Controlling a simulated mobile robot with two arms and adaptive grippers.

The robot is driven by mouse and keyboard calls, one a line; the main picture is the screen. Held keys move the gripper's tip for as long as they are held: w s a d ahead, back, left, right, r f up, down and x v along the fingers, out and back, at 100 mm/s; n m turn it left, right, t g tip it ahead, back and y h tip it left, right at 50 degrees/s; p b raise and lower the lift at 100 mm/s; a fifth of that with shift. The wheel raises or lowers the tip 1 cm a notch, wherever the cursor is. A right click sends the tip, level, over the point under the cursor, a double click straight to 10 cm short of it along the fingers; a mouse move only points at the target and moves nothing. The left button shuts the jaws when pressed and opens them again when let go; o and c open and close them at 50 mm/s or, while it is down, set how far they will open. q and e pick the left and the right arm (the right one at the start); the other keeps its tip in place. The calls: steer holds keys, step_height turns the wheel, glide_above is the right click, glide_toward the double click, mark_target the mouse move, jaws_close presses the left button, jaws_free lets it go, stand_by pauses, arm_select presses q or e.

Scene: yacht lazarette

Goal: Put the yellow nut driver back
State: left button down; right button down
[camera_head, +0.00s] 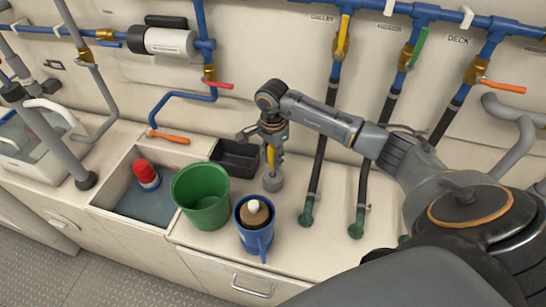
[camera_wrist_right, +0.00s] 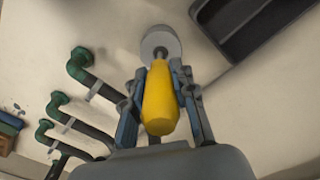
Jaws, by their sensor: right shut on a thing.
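The yellow nut driver (camera_head: 270,156) is upright in my right gripper (camera_head: 269,142), its yellow handle between the fingers. In the right wrist view the handle (camera_wrist_right: 160,100) fills the gap between both fingers. A round grey holder (camera_head: 272,181) stands on the counter just below the driver, and it also shows beyond the handle in the right wrist view (camera_wrist_right: 160,42). The driver's lower end meets or overlaps the holder in view; I cannot tell whether it is inside. My left gripper is not in view.
A black tray (camera_head: 237,163) lies just left of the holder. A green bucket (camera_head: 203,190) and a blue mug (camera_head: 256,232) stand in front. Green-ended hoses (camera_head: 309,205) reach the counter at the right. A sink (camera_head: 118,190) holds a red-topped thing (camera_head: 146,172).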

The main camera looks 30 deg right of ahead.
steer(key=shift+f, duration=0.25)
steer(key=c, duration=1.1)
jaws_free()
steer(key=shift+w+d, duration=0.1)
steer(key=shift+r, duration=0.65)
step_height(320, 180, up, 11)
steer(key=b, duration=0.2)
steer(key=shift+f+b, duration=0.1)
steer(key=shift+b, duration=0.2)
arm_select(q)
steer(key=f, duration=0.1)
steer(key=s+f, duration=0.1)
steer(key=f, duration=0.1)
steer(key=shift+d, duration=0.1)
arm_select(e)
steer(key=shift+r, duration=0.35)
